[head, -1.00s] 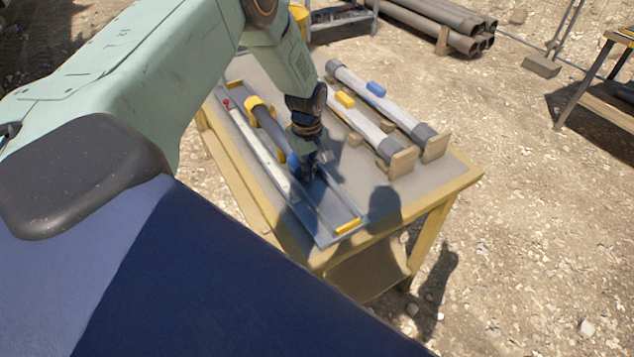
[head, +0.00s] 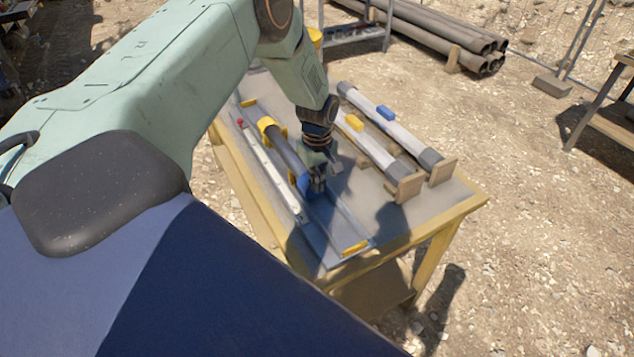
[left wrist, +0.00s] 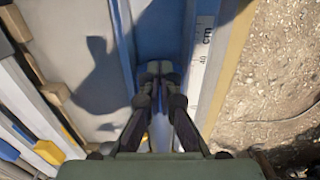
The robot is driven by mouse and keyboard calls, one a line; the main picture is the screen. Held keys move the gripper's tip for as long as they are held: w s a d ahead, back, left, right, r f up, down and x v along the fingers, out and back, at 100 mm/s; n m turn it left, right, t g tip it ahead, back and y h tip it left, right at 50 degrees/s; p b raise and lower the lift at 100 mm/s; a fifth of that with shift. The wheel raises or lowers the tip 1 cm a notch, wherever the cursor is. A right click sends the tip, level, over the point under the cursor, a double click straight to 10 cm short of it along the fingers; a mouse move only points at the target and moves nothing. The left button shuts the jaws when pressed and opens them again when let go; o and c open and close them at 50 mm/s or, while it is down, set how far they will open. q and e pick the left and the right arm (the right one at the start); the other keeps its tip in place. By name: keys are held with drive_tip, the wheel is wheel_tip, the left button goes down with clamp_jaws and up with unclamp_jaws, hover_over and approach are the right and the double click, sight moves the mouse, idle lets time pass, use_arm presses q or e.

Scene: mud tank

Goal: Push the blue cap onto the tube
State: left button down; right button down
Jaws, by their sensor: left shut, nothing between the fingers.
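The dark tube (head: 287,151) lies in a long shallow tray (head: 340,228) on the table, with a yellow clamp around its far part. The blue cap (head: 303,184) shows at the tube's near end, partly hidden by my left gripper (head: 318,188). I cannot tell how far it sits on the tube. My left gripper is shut and empty, pointing down into the tray right at the cap's near side; contact is unclear. In the left wrist view its fingers (left wrist: 158,76) are together above the blue tray floor (left wrist: 159,30). My right gripper is not in view.
A white ruler (head: 270,172) with a red knob runs along the tray's left side. Two grey-white tubes (head: 372,146) with yellow and blue blocks lie on wooden supports to the right. A yellow bar (head: 355,248) closes the tray's near end. The tray's near part is clear.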

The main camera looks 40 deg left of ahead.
use_arm(q)
wheel_tip(320, 180, up, 6)
drive_tip(key=p, duration=0.5)
drive_tip(key=shift+r, duration=0.2)
